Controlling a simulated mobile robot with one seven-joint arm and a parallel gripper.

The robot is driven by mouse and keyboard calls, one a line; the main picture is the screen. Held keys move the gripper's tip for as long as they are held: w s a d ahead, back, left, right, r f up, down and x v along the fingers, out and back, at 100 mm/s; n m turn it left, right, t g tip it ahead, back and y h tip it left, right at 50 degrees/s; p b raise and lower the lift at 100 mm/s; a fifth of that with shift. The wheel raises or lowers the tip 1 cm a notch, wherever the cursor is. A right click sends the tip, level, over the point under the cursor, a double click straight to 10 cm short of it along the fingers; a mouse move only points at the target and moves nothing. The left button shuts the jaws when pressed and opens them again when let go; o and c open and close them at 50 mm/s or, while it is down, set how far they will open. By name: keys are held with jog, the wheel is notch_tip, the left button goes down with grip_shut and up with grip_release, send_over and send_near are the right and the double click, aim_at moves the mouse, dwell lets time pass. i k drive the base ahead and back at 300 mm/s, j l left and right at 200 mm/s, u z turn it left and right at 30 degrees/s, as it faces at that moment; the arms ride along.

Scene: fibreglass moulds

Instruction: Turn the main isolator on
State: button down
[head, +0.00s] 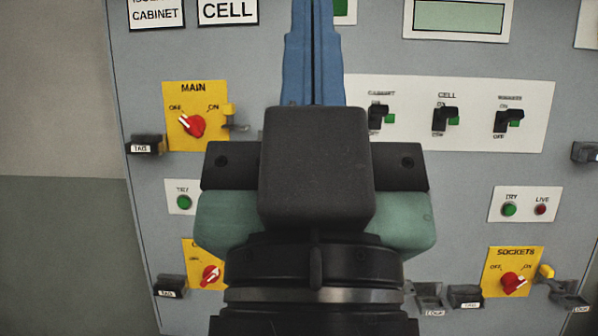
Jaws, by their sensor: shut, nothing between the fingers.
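The main isolator is a red rotary knob (194,126) on a yellow plate (176,142) marked MAIN, at the upper left of the panel. Its white pointer is tilted up and left, towards OFF; ON is marked at the upper right. A yellow tab (230,111) and a small grey bracket stand at the plate's right edge. My gripper (313,20) is right of the knob and apart from it in the picture. Its blue fingers are together and empty, pointing up; their tips reach the top edge of the view.
Black breaker switches (446,118) sit on a white plate to the right. A SOCKETS isolator (512,284) is at lower right, another red knob (210,275) at lower left. Tag holders (146,145) jut out beside the plates. My wrist hides the panel's middle.

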aim_at(194, 125)
jog(key=i+j, duration=0.2)
jog(key=i, duration=0.2)
jog(key=i+j, duration=0.2)
jog(key=i, duration=0.25)
